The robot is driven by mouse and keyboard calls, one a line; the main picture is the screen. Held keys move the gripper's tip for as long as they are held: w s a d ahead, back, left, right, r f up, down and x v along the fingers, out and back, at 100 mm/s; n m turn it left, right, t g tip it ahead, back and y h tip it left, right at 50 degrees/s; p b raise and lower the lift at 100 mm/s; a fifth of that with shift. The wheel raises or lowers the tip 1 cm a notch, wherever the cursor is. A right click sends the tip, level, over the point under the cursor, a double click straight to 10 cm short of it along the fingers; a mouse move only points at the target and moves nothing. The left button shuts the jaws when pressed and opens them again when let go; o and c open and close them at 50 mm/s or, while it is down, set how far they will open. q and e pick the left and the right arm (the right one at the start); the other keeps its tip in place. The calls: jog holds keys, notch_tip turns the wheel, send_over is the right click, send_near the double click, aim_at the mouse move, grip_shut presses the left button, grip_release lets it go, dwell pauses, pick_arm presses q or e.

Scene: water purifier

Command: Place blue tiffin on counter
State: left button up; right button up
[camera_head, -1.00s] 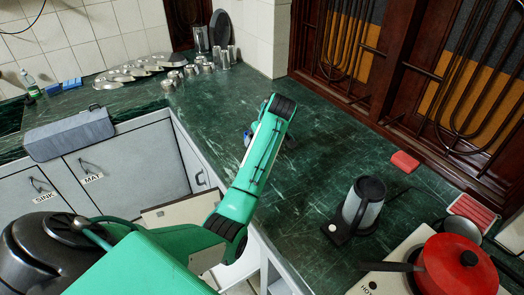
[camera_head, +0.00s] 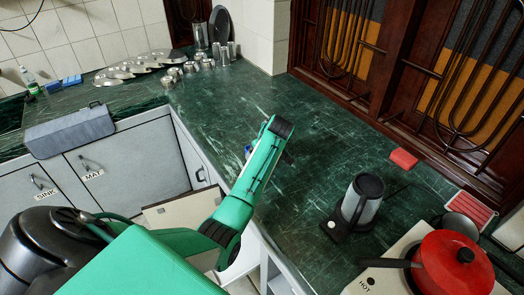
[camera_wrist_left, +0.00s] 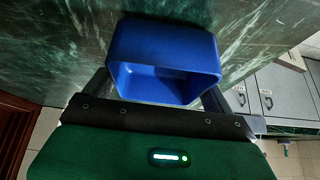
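The blue tiffin (camera_wrist_left: 165,55) is an open blue box in the left wrist view, lying between the two dark fingers of my left gripper (camera_wrist_left: 155,95). The fingers sit against its two sides and appear shut on it. In the head view only a small blue patch of the tiffin (camera_head: 248,151) shows beside my green left arm, which hides the rest and most of the gripper. The green marble counter (camera_head: 330,130) lies around and behind the tiffin; I cannot tell whether they touch. My right gripper is not in view.
A kettle (camera_head: 362,200) and a red pot (camera_head: 452,264) on a hob stand at the right. A red block (camera_head: 403,158) lies near the back wall. Metal cups (camera_head: 190,67) and plates (camera_head: 125,70) stand at the back left. The counter's middle is clear.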

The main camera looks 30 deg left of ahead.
pick_arm(q)
jog(key=shift+o, duration=1)
jog(key=shift+r, duration=0.15)
jog(key=b+v, duration=0.1)
jog(key=v, duration=1.1)
